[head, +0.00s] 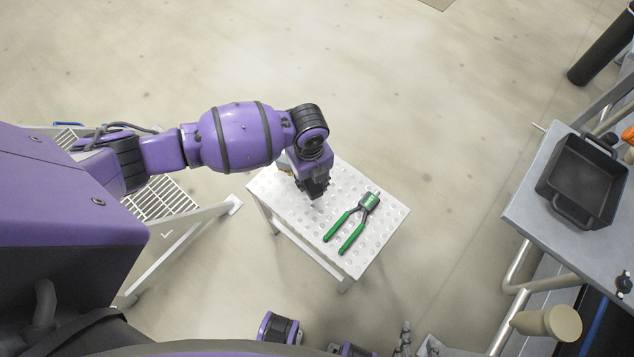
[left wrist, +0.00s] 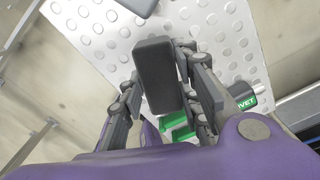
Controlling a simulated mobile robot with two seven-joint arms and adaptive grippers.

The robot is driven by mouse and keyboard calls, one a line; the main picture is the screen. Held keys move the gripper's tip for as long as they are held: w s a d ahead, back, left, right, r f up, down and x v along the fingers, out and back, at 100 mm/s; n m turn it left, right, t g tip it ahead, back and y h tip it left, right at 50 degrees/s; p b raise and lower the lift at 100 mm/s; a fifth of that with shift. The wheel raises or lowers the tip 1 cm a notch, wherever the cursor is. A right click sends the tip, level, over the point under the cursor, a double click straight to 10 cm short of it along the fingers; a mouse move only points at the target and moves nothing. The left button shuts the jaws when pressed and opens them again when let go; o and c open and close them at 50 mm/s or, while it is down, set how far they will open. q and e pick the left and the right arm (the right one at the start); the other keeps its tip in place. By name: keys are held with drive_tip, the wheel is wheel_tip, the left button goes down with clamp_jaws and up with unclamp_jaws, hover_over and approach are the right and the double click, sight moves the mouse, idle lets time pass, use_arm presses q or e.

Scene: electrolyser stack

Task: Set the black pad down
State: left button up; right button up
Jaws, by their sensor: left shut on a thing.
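My left gripper (head: 317,198) is over the white perforated stand top (head: 385,215), left of the green tool. In the left wrist view my left gripper (left wrist: 158,95) is shut on the black pad (left wrist: 157,72), a dark rectangular block between its fingers. The pad is over the stand top. I cannot tell whether it touches the surface. In the head view the pad is hidden or too small to make out. My right gripper (head: 416,344) is partly in view at the bottom edge, off the stand, and its fingers are unclear.
A green-handled tool (head: 352,222) lies on the stand, close to my left gripper. The front right of the stand top is bare. A workbench (head: 527,205) with a black tray (head: 583,183) stands at right. A wire rack (head: 160,203) is at left.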

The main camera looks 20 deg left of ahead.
use_arm(q)
drive_tip(key=shift+w+d+f, duration=0.25)
drive_tip(key=shift+w+f, duration=0.2)
drive_tip(key=shift+f, duration=0.15)
drive_tip(key=shift+w+d+f, duration=0.2)
drive_tip(key=shift+w+f, duration=0.2)
drive_tip(key=shift+f, duration=0.15)
drive_tip(key=shift+w+f+b, duration=0.1)
drive_tip(key=shift+f+b, duration=0.35)
drive_tip(key=shift+f, duration=1.1)
drive_tip(key=shift+f, duration=0.1)
drive_tip(key=shift+f, duration=0.1)
drive_tip(key=o, duration=1.1)
drive_tip(key=shift+o, duration=0.2)
